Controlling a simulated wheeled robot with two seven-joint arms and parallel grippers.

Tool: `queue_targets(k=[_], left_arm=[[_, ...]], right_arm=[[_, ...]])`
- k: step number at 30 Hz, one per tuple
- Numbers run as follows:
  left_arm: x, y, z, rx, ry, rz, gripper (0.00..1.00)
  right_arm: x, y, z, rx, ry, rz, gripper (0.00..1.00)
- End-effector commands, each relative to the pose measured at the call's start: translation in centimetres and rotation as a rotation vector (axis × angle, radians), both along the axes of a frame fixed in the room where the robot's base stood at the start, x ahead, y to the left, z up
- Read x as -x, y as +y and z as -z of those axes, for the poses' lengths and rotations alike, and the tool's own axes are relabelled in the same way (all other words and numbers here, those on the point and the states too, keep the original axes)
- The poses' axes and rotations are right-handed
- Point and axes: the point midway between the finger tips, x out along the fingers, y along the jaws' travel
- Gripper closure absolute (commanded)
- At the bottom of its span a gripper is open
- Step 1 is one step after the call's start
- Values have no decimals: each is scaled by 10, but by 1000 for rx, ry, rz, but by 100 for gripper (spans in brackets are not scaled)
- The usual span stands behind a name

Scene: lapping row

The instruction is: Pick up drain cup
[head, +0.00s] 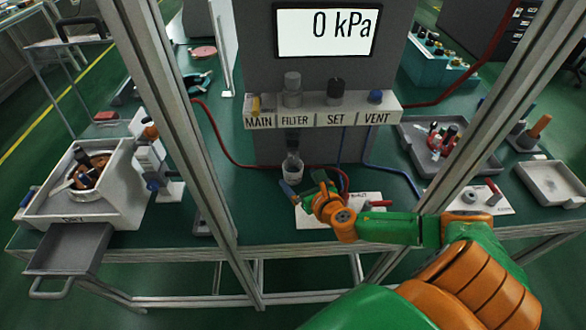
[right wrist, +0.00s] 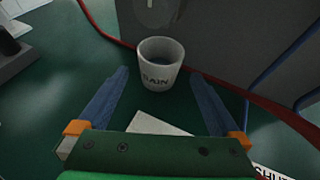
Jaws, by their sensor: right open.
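The drain cup (right wrist: 157,78) is a small white cup with "RAIN" visible of its dark lettering, standing upright in the right wrist view. In the head view the cup (head: 292,173) stands on the green bench at the foot of the grey panel, below the FILTER label. My right gripper (head: 302,186) is open and empty, just in front of the cup. In the right wrist view its blue fingers point toward the cup, one to each side, and the cup looks to be beyond the tips. My left gripper is not in view.
The grey panel (head: 344,84) rises close behind the cup. A red hose (right wrist: 268,104) passes behind and right of it; blue hoses (head: 385,165) hang farther right. A white card (head: 310,214) lies near the gripper. Metal frame posts (head: 172,95) stand in front of the bench.

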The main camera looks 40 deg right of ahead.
Motion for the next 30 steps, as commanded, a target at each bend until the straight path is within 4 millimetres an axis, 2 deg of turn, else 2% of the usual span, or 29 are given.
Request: queue_targets(k=[6, 9, 14, 17, 24, 30], left_arm=[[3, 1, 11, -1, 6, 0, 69], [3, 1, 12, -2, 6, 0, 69], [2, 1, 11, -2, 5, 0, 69], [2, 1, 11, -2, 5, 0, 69], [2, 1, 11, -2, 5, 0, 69], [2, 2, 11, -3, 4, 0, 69]], right_arm=[[-39, -6, 18, -1, -2, 3, 0], [-46, -7, 20, -1, 0, 0, 0], [-46, -7, 19, 0, 1, 0, 0], [-46, -7, 19, 0, 1, 0, 22], [-45, -7, 19, 0, 1, 0, 87], [-45, -7, 19, 0, 1, 0, 88]])
